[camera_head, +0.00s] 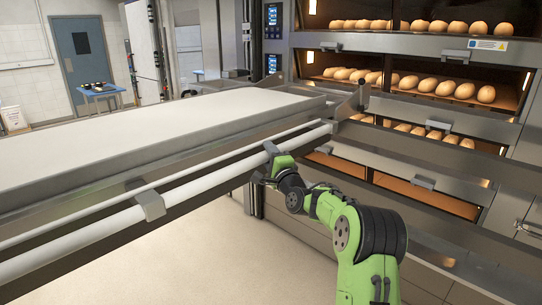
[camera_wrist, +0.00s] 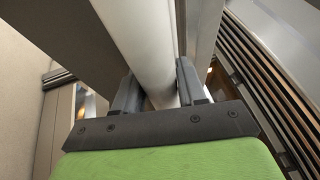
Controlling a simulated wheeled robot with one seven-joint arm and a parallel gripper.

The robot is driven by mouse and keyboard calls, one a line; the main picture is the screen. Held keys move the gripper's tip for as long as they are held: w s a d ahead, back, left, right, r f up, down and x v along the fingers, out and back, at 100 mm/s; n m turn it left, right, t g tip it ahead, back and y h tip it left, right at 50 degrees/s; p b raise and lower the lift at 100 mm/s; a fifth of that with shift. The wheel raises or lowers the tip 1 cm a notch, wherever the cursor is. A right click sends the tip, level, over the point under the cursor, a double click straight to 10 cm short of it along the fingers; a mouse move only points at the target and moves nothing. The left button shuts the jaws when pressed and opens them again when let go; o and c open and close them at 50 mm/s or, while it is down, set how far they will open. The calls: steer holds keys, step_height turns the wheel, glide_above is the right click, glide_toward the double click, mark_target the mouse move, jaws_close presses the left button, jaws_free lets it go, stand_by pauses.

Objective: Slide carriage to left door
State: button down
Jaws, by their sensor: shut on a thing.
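The carriage (camera_head: 130,135) is a long, pale flat bed in a grey metal frame, reaching from the left edge to the oven front. A round white bar (camera_head: 200,187) runs along its near side, held by a grey bracket (camera_head: 148,203). My gripper (camera_head: 271,151) is shut on this bar towards its oven end. In the wrist view the dark fingers of my gripper (camera_wrist: 158,88) stand on either side of the white bar (camera_wrist: 143,40). The deck oven (camera_head: 400,42) has several stacked glass doors; the carriage end hides part of its front. I cannot tell which is the left door.
Bread rolls (camera_head: 460,90) show on lit decks behind the glass. Grey door handles (camera_head: 423,181) stick out from the oven front. A blue table (camera_head: 101,92) and a blue-grey door (camera_head: 82,58) stand far back. The floor (camera_head: 220,262) below the bar is clear.

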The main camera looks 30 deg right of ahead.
steer(key=shift+w+a+r, duration=0.1)
stand_by(0.3)
steer(key=c, duration=1.1)
jaws_free()
steer(key=o, duration=0.4)
steer(key=shift+w, duration=0.2)
steer(key=shift+c, duration=0.2)
steer(key=s+f+b, duration=0.3)
steer(key=s+b, duration=0.2)
steer(key=s, duration=1)
steer(key=shift+s+a, duration=0.3)
steer(key=shift+a, duration=0.15)
